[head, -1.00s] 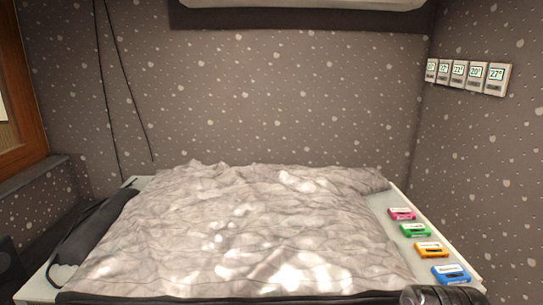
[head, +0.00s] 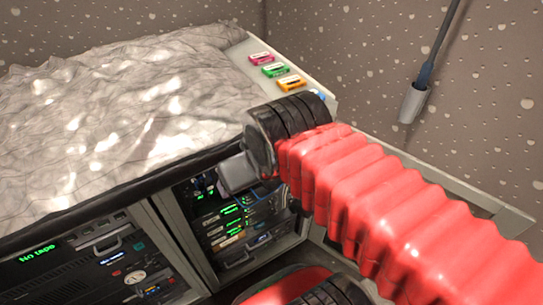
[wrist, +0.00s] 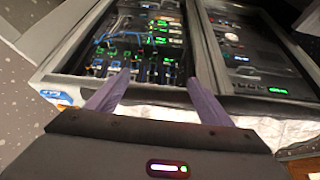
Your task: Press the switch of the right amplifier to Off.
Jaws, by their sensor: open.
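A rack (head: 238,228) with green-lit units and cables stands under the bench in the head view. It also fills the upper left of the wrist view (wrist: 140,45). I cannot tell which of its units is the right amplifier, and its switch is too small to make out. My gripper (wrist: 158,84) is open and empty in the wrist view, its two purple fingers spread apart, pointing at the rack's near end. In the head view my arm reaches in from the right and hides part of the rack; the fingers are not clear there.
A second rack (head: 125,272) with a "No tape" display and a dial stands to the left. A crumpled grey cover (head: 120,95) lies on the bench. Pink (head: 261,58), green (head: 276,70) and orange (head: 291,82) cassettes lie on the bench's edge strip, close behind my arm.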

